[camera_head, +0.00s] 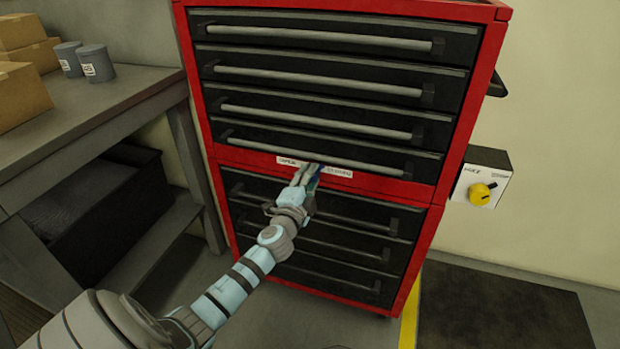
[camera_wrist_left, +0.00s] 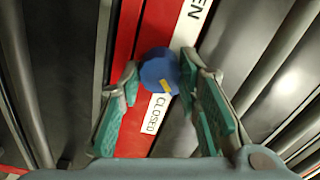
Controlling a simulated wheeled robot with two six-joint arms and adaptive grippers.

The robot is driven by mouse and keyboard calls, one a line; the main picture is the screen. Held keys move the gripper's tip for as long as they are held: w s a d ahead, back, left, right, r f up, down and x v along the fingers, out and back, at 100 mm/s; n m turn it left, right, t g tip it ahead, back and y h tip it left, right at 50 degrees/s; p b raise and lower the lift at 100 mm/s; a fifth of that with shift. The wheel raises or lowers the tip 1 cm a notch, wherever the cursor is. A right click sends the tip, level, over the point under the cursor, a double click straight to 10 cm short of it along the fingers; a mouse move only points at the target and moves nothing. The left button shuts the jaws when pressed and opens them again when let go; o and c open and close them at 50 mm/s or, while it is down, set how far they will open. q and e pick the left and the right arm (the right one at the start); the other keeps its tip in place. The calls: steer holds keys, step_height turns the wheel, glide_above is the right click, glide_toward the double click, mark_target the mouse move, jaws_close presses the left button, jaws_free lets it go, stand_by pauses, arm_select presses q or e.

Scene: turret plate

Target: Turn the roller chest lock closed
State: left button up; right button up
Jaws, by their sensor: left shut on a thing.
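The red roller chest (camera_head: 425,190) has a red strip between its upper and lower drawers. The lock is a round blue knob (camera_wrist_left: 157,70) with a yellow mark, set on that strip. In the left wrist view, the mark is at the knob's lower right edge. A white CLOSED label (camera_wrist_left: 156,114) lies below the knob and a label ending in "EN" (camera_wrist_left: 192,22) lies above it. My left gripper (camera_wrist_left: 158,78) is shut on the knob, a fingertip at each side. In the head view, my left gripper (camera_head: 312,172) covers most of the knob. My right gripper is not shown.
Long drawer handles (camera_head: 318,80) stick out above and below the strip. A workbench (camera_head: 110,98) with boxes and grey cans stands at the left. A wall box with a yellow knob (camera_head: 482,194) is at the right. A dark mat (camera_head: 505,310) lies on the floor.

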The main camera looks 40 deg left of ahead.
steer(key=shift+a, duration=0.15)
arm_select(q)
steer(key=o, duration=1.1)
steer(key=shift+o, duration=0.2)
steer(key=v, duration=1.2)
